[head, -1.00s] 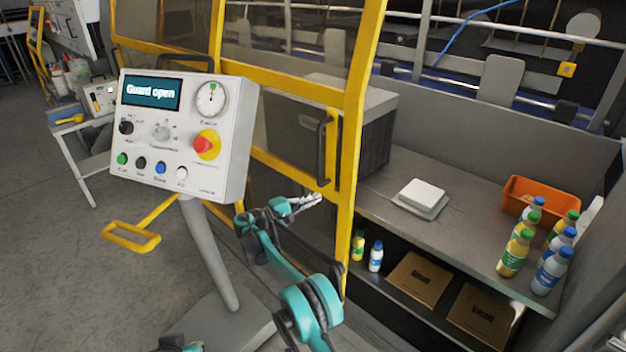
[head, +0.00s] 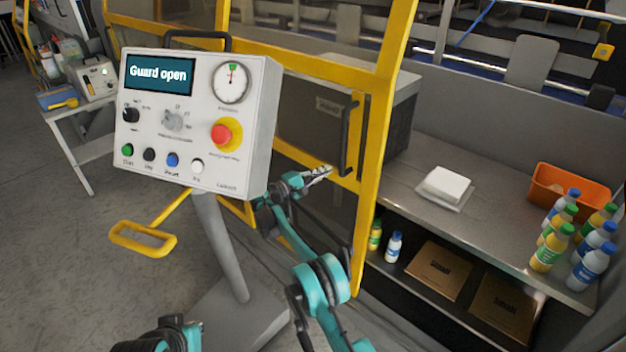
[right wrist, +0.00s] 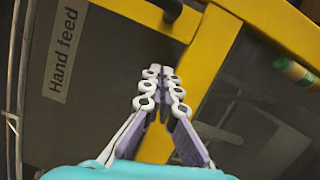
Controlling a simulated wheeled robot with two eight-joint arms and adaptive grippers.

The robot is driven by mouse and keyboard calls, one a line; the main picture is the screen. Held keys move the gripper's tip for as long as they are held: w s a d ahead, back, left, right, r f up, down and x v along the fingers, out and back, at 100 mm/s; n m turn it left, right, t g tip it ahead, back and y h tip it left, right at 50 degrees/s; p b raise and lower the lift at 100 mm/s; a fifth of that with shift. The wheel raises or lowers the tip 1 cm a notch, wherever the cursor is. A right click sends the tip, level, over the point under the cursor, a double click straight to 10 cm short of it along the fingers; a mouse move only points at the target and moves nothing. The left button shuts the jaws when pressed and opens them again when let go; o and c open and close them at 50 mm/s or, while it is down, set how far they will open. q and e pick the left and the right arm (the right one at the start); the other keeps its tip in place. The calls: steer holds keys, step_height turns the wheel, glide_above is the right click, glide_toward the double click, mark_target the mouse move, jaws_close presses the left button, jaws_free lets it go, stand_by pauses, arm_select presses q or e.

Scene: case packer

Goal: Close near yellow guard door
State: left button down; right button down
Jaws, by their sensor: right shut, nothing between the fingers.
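The yellow-framed guard door (head: 371,190) stands in the middle of the head view, with clear panels and a dark upright handle (head: 348,140) near its right edge. The console screen (head: 160,75) reads "Guard open". My right gripper (head: 324,172) is shut and empty in front of the door's lower part, just left of the handle's lower end. In the right wrist view my shut gripper (right wrist: 167,72) points at the yellow frame (right wrist: 208,50), where a rail meets a post. I cannot tell whether it touches. My left gripper is not in view.
The console (head: 195,125) stands close on the left, with a yellow bar loop (head: 142,240) beside its post. Right of the door, a grey shelf (head: 440,165) bears a white stack, an orange bin (head: 568,190) and several bottles. Flat cartons (head: 440,270) lie below.

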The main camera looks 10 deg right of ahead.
mark_target(347, 168)
steer(key=shift+s+d+r+b, duration=0.15)
steer(key=shift+s+d+b, duration=0.15)
steer(key=shift+d, duration=0.45)
steer(key=shift+s+d+r+b, duration=0.2)
steer(key=shift+s+d, duration=0.25)
steer(key=shift+d, duration=0.35)
steer(key=shift+s+d+r+b, duration=0.2)
steer(key=shift+s+d, duration=0.15)
steer(key=shift+d, duration=0.4)
steer(key=shift+s+f, duration=0.1)
